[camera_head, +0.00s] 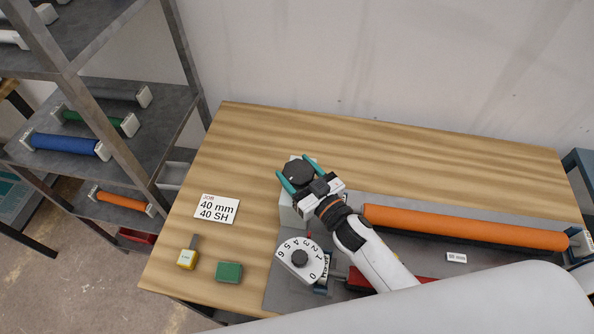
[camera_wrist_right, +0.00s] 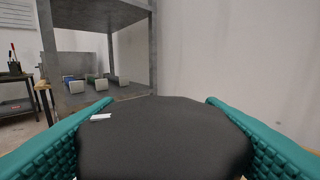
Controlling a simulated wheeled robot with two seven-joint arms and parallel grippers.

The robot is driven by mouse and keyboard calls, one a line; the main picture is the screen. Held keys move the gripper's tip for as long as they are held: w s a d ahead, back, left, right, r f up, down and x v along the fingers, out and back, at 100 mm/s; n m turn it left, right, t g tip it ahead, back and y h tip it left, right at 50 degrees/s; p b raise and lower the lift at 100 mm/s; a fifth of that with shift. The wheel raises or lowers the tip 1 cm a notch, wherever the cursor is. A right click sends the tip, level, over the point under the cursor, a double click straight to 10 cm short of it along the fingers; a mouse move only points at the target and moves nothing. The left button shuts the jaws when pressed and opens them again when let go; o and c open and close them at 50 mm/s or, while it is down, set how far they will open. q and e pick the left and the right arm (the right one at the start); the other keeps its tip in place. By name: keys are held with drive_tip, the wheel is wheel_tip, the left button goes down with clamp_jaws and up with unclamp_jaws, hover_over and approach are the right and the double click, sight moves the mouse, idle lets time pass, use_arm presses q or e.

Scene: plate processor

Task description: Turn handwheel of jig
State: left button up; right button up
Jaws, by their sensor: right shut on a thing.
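The black handwheel (camera_head: 299,172) sits on top of a light grey block (camera_head: 289,212) at the left end of the jig (camera_head: 350,205). My right gripper (camera_head: 297,176) reaches over it, with one teal finger on each side, and is shut on it. In the right wrist view the handwheel (camera_wrist_right: 165,138) fills the space between the two teal fingers, and a small white mark shows on its upper left edge. A numbered dial (camera_head: 302,260) with a black knob stands on the near left of the jig. My left gripper is not in view.
A long orange roller (camera_head: 465,227) lies along the jig to the right. A job card (camera_head: 217,208), a yellow tool (camera_head: 187,257) and a green block (camera_head: 229,271) lie on the left of the wooden table (camera_head: 400,150). Shelves (camera_head: 100,130) with colored rollers stand at left. The table's back is clear.

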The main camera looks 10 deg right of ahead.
sight(298, 169)
drive_tip(key=m+h+b, duration=0.1)
drive_tip(key=m+t+h+b, duration=0.1)
drive_tip(key=h, duration=0.1)
drive_tip(key=shift+f+m+h, duration=0.15)
drive_tip(key=shift+m+h, duration=0.15)
drive_tip(key=shift+m+h+b, duration=0.3)
drive_tip(key=shift+h+b, duration=0.05)
drive_tip(key=shift+h, duration=0.25)
drive_tip(key=o, duration=1)
drive_tip(key=shift+r, duration=0.25)
wheel_tip(298, 169, up, 10)
drive_tip(key=shift+f, duration=0.1)
